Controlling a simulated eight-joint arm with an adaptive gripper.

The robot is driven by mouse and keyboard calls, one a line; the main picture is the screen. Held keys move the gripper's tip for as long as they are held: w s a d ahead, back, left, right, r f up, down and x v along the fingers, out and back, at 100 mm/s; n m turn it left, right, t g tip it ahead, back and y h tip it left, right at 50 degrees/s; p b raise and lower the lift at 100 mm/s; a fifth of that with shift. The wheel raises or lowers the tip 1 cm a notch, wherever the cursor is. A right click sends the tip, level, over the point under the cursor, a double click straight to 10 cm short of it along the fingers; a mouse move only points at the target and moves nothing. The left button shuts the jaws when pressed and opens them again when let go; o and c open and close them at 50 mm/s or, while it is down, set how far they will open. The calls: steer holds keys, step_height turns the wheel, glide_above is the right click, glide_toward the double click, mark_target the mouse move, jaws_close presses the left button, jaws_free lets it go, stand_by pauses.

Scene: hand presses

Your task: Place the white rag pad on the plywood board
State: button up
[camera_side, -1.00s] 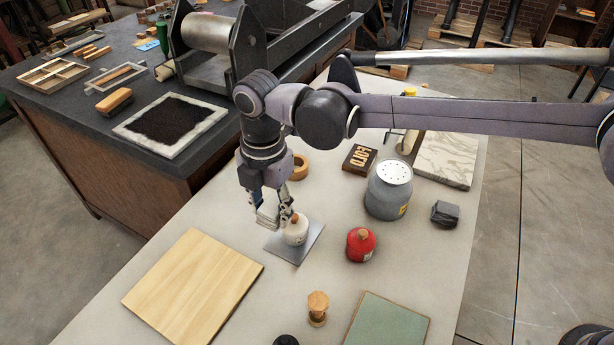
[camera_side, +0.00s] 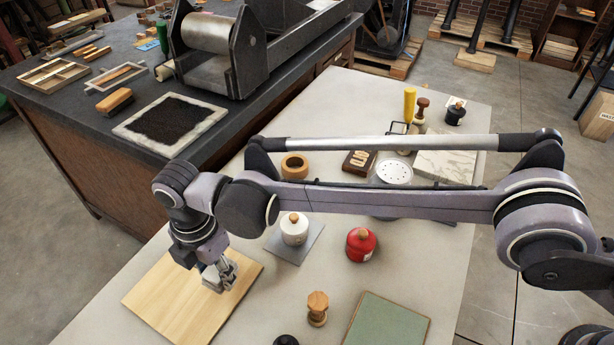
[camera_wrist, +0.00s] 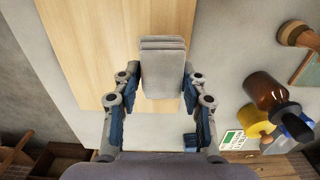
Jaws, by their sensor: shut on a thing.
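The white rag pad (camera_wrist: 163,68), a folded greyish-white stack, is between the fingers of my gripper (camera_wrist: 160,92) in the wrist view. My gripper (camera_side: 218,278) is shut on it. In the side view the pad (camera_side: 212,280) is small and partly hidden by the fingers. The plywood board (camera_side: 165,295) is pale wood and lies flat on the light table at the lower left. The pad is over the board's right part. I cannot tell whether it touches the board. The board also fills the upper middle of the wrist view (camera_wrist: 90,45).
A white lidded pot (camera_side: 294,232) stands on a grey plate (camera_side: 283,252) right of the board. A red pot (camera_side: 360,246), a wooden knob (camera_side: 317,310) and a green panel (camera_side: 388,322) are further right. A dark bench (camera_side: 90,120) stands at the left.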

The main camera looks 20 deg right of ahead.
mark_target(219, 281)
steer(key=shift+f, duration=1.85)
steer(key=shift+f, duration=0.15)
steer(key=o, duration=1.1)
